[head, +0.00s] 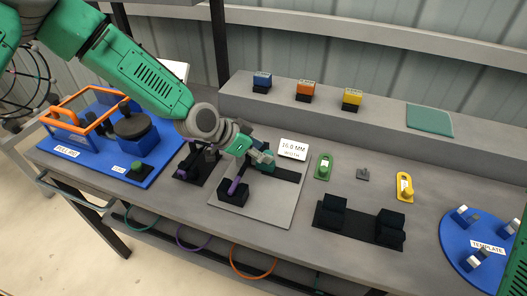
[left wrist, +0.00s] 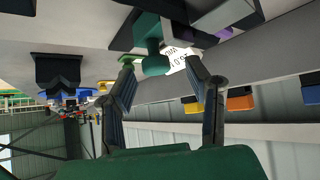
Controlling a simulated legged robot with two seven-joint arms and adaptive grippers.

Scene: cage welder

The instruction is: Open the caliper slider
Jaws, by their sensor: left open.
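The caliper lies on a grey plate (head: 255,207). It has a dark beam (head: 286,174), a black block (head: 233,196) with a purple bar (head: 236,184), and a teal-green slider knob (head: 265,168) partly hidden by my left gripper (head: 262,157). In the left wrist view the green knob (left wrist: 154,62) shows between the two fingertips of my left gripper (left wrist: 161,66). The fingers are open on either side of it, with visible gaps; I cannot tell whether either touches it. A white sign reading 16.0 MM WIDTH (head: 293,149) stands behind the beam. My right gripper is not in view.
A blue fixture with an orange frame (head: 85,103) stands left. A green tag (head: 323,166), a yellow tag (head: 404,187) and black V-blocks (head: 360,222) lie right. A blue round template (head: 455,250) is at far right. Coloured blocks (head: 306,90) sit on the rear shelf.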

